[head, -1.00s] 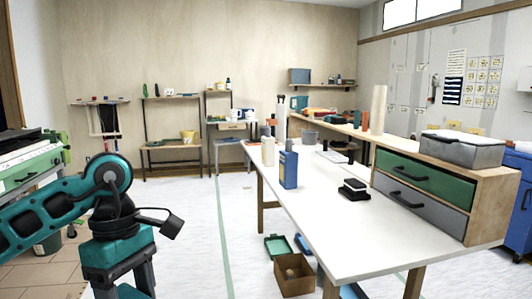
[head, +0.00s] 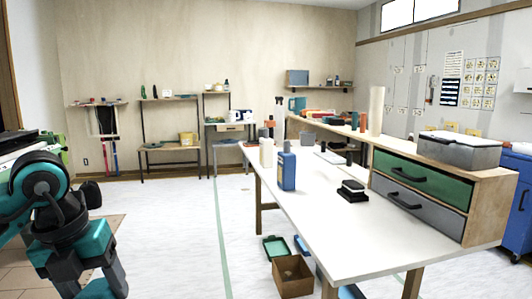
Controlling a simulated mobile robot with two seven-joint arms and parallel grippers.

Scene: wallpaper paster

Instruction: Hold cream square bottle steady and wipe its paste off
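A cream bottle (head: 266,153) stands upright near the far left edge of the white table (head: 335,235), just behind a blue bottle (head: 287,172). It is too small to tell its exact shape or whether paste is on it. A black and white block (head: 351,190) lies on the table in front of the drawers; I cannot tell if it is a wiper. My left arm's teal and dark end (head: 85,262) hangs low at the left, well apart from the table. Its fingertips do not show clearly. My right gripper is out of view.
A wooden drawer unit (head: 440,195) bears a grey lidded box (head: 459,150) on the table's right. An open cardboard box (head: 292,277) and a green tray (head: 276,248) are on the floor by the table's left side.

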